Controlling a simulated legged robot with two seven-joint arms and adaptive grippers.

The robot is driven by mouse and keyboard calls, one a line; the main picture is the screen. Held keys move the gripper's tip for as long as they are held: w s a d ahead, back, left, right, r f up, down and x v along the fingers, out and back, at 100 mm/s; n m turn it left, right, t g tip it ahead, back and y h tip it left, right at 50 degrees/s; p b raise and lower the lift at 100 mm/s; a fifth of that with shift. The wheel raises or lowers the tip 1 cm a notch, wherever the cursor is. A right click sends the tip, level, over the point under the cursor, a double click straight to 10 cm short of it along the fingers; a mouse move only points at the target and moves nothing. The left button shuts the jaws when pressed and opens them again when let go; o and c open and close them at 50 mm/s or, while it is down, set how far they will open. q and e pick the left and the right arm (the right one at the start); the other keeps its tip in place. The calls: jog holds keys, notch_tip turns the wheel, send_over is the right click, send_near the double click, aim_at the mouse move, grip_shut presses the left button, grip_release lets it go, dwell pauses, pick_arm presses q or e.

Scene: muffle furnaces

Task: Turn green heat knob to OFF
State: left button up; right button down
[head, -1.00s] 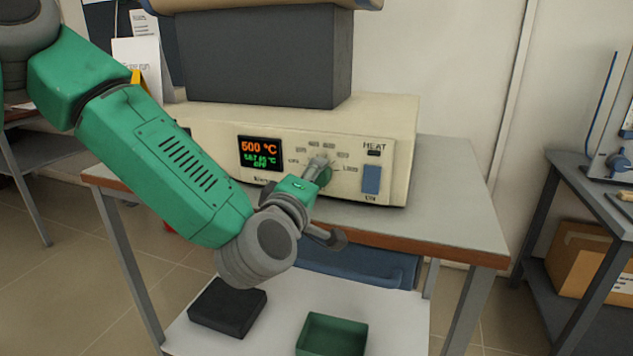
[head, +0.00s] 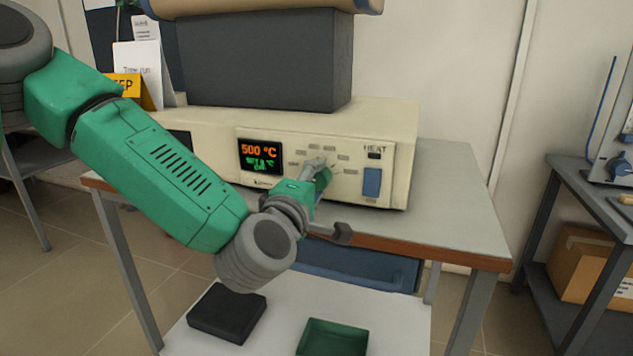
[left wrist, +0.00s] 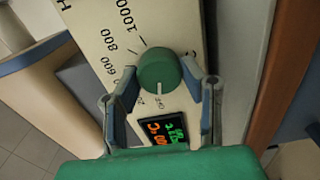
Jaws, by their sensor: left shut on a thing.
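The green heat knob (left wrist: 158,70) sits on the furnace's cream front panel, between the two fingers of my left gripper (left wrist: 161,92). The gripper is shut on the knob. The knob's white pointer line faces the lit display (left wrist: 165,133), toward small labels that are hard to read. In the head view, my left gripper (head: 319,170) reaches the panel and mostly hides the knob. The furnace (head: 405,130) stands on a grey table, its display (head: 260,156) showing orange and green text. My right gripper is not in view.
A blue switch (head: 372,183) is right of the knob, under the HEAT label. A dark block (head: 265,60) is on top of the furnace. The grey table (head: 455,205) has clear room at right. A green tray (head: 333,338) and a black block (head: 228,312) are on the shelf below.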

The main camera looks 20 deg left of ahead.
pick_arm(q)
jog(key=o, duration=1.1)
jog(key=shift+a+f, duration=0.1)
jog(key=shift+o, duration=0.2)
jog(key=s, duration=0.7)
jog(key=shift+s+a, duration=0.15)
jog(key=shift+a, duration=0.05)
jog(key=shift+f, duration=0.1)
